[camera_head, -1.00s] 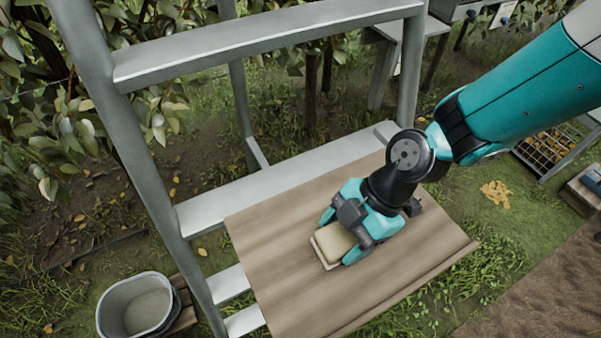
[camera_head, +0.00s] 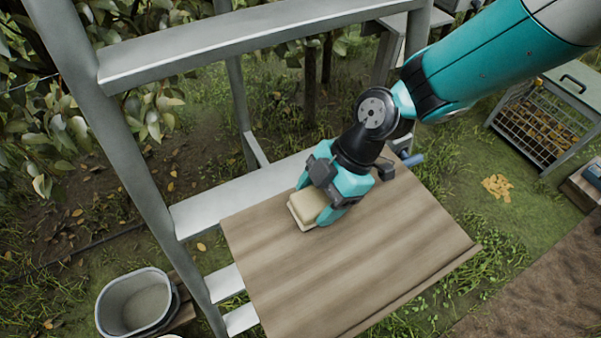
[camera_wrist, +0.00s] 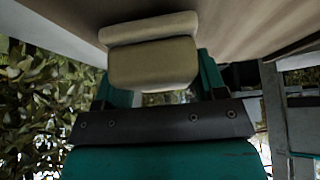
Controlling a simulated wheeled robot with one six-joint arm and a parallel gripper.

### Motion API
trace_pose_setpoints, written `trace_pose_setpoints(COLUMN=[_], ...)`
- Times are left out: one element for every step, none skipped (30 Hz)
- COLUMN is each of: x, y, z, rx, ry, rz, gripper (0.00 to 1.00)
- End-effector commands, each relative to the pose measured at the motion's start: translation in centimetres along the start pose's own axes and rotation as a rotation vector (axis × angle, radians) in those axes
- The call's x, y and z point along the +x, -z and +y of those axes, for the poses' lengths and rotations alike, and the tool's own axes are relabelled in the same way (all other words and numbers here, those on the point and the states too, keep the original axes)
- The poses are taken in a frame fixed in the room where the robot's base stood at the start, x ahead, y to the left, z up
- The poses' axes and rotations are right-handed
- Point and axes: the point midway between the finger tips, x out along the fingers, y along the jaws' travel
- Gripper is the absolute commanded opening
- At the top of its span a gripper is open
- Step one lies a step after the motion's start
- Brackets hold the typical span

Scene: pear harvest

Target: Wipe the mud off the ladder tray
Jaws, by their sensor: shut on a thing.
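The ladder tray (camera_head: 360,270) is a flat brown wooden board on the metal ladder, with darker streaks across its surface. It also shows in the wrist view (camera_wrist: 245,30). My gripper (camera_head: 318,205) is shut on a pale cream sponge (camera_head: 306,208) near the tray's far left part, close to the ladder step. In the wrist view the sponge (camera_wrist: 152,62) sits between the fingers, its face against or very near the tray. I cannot tell the streaks of mud from wood grain. The tray under the sponge and arm is hidden.
The grey ladder (camera_head: 130,150) rises at the left, with a rung (camera_head: 250,32) across the top. A grey bucket (camera_head: 135,305) stands at the lower left. A blue-handled thing (camera_head: 413,160) shows at the tray's far right. A crate rack (camera_head: 545,125) stands at the right.

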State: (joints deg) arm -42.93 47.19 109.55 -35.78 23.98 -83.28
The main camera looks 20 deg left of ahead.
Motion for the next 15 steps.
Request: trace_pose_setpoints(x=[-1.4, -1.5, -1.8, -2.0, -2.2, -2.5, -2.7, -2.9, -3.2, -3.5, -3.7, -4.0, -4.2, -4.5, -4.8], y=[0.9, 1.0, 1.2, 1.4, 1.5, 1.7, 1.9, 2.0, 2.2, 2.4, 2.5, 2.7, 2.9, 3.0, 3.2], z=[0.1, 0.1, 0.1, 0.1, 0.1, 0.1, 0.1, 0.1, 0.1, 0.1, 0.1, 0.1, 0.1, 0.1, 0.1], rx=[-0.005, -0.004, -0.004, -0.005, -0.005, -0.005, -0.005, -0.005, -0.005, -0.005, -0.006, -0.006, -0.006, -0.006, -0.006], ry=[-0.007, -0.005, -0.005, -0.005, -0.005, -0.004, -0.004, -0.004, -0.004, -0.003, -0.003, -0.004, -0.004, -0.004, -0.004], rz=[0.0, 0.0, 0.0, 0.0, 0.0, 0.0, 0.0, 0.0, 0.0, 0.0, 0.0, 0.0, 0.0, 0.0, 0.0], gripper=[0.43, 0.43, 0.43, 0.43, 0.43, 0.43, 0.43, 0.43, 0.43, 0.43, 0.43, 0.43, 0.43, 0.43, 0.43])
